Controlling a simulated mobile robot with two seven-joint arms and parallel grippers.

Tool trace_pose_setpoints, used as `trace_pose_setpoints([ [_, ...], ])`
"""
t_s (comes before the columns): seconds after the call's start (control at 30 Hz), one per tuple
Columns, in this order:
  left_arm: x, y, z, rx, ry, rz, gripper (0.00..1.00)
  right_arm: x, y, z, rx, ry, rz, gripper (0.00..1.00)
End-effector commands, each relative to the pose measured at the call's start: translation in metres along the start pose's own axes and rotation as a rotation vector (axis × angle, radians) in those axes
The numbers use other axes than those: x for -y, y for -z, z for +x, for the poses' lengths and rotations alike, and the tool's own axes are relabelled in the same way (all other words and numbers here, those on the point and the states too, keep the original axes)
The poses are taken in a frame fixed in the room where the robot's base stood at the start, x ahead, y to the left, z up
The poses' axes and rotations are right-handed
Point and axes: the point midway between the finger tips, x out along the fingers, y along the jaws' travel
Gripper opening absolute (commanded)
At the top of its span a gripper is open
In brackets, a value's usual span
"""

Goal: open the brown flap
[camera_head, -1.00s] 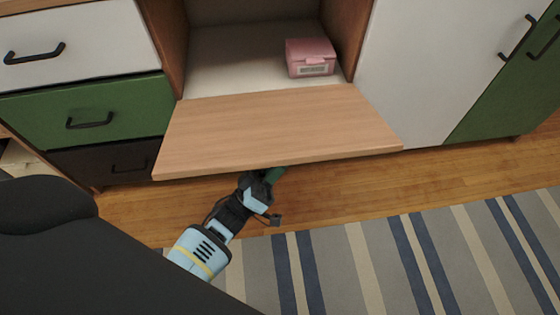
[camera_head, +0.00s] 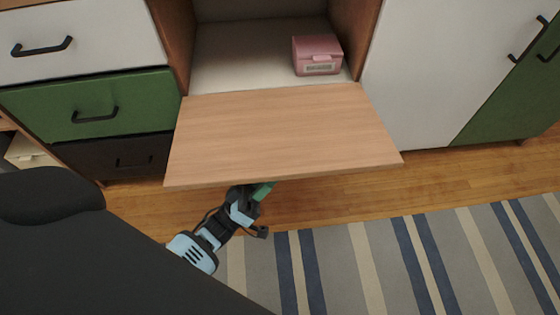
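The brown flap (camera_head: 280,130) is a light wood panel, hinged at its lower edge and folded down and out from the cabinet. It lies close to level, with its front edge toward me. One gripper (camera_head: 262,190) reaches to the flap's front edge from below; its arm comes up from the lower left. Its fingertips are partly hidden under the flap, so I cannot tell whether they touch it or are open. My other gripper is not in view.
A pink box (camera_head: 317,55) stands inside the open compartment. Drawers in white, green (camera_head: 95,108) and black are at left, a white door (camera_head: 430,70) at right. A striped rug (camera_head: 400,255) lies on the wood floor. My dark body fills the lower left.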

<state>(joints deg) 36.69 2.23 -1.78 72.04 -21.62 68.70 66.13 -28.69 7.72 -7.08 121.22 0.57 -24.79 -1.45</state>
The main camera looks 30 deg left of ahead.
Motion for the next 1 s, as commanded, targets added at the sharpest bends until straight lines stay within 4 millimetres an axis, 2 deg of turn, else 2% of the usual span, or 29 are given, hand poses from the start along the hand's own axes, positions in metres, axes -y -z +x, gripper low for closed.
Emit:
trace_pose_setpoints([
  [0.03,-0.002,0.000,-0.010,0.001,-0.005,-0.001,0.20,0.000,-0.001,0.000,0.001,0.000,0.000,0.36],
  [0.17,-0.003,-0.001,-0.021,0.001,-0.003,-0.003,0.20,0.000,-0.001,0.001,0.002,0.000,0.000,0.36],
  [0.57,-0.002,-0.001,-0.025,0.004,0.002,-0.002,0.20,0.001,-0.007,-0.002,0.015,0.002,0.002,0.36],
  [1.0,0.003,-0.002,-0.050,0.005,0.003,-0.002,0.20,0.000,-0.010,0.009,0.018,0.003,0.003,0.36],
])
